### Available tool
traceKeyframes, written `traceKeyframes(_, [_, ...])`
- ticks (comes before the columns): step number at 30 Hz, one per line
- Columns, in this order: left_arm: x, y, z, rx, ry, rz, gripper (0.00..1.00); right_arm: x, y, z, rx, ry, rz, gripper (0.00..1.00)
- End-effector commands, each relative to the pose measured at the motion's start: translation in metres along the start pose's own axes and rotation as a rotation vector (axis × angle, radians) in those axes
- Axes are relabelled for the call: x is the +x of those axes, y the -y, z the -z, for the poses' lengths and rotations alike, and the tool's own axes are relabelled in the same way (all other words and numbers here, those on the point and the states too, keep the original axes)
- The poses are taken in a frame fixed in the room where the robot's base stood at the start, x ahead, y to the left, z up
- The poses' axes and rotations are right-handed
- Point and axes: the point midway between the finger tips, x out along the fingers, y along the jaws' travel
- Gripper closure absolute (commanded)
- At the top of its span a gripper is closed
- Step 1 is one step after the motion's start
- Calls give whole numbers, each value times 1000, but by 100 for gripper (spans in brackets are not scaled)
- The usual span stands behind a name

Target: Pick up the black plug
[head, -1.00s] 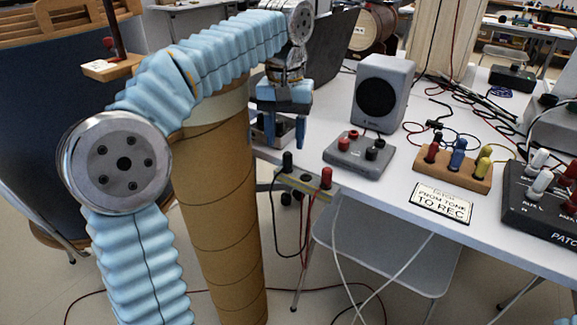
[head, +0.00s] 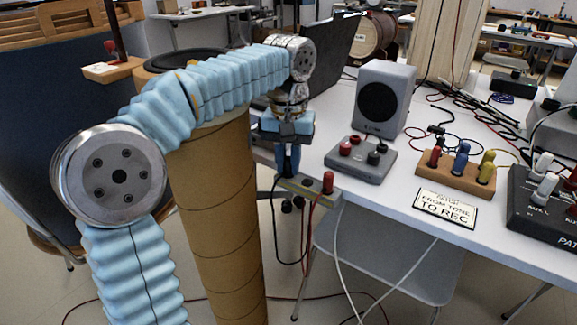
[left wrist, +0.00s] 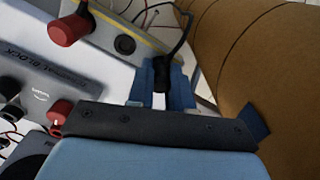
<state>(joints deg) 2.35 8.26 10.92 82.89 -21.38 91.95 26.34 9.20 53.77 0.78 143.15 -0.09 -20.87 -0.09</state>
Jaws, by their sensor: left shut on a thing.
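My left gripper (head: 288,160) points down at the table's left edge, over the grey and yellow strip (head: 310,190). In the left wrist view its blue fingers (left wrist: 162,88) are shut on the black plug (left wrist: 163,73), from which a dark cable runs up. In the head view the fingers hide most of the plug. A round black socket (left wrist: 125,45) shows on the strip beside it. I cannot tell whether the plug's tip is clear of the strip. A red plug (head: 328,182) stands at the strip's other end. My right gripper is not in view.
A grey terminal block (head: 360,165) with red and black knobs stands close right of the gripper, with a speaker (head: 383,97) behind it. Further right are a wooden block (head: 455,180) with coloured plugs, a sign (head: 446,207) and a patch box (head: 545,205). Cables hang below the strip.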

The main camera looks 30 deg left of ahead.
Motion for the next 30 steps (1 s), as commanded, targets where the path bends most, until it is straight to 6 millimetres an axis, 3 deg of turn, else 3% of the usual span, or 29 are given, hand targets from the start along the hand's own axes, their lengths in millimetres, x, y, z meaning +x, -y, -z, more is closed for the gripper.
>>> traceKeyframes(11, [-4, 0, 0, 0, 0, 0, 100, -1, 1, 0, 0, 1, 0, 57])
traceKeyframes(18, [-38, -1, -2, 1, -3, -1, 100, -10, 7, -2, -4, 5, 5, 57])
traceKeyframes(26, [-95, -5, -51, 2, -4, -2, 100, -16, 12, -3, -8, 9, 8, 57])
traceKeyframes(30, [-108, -8, -89, 4, -4, -1, 100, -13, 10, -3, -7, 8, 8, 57])
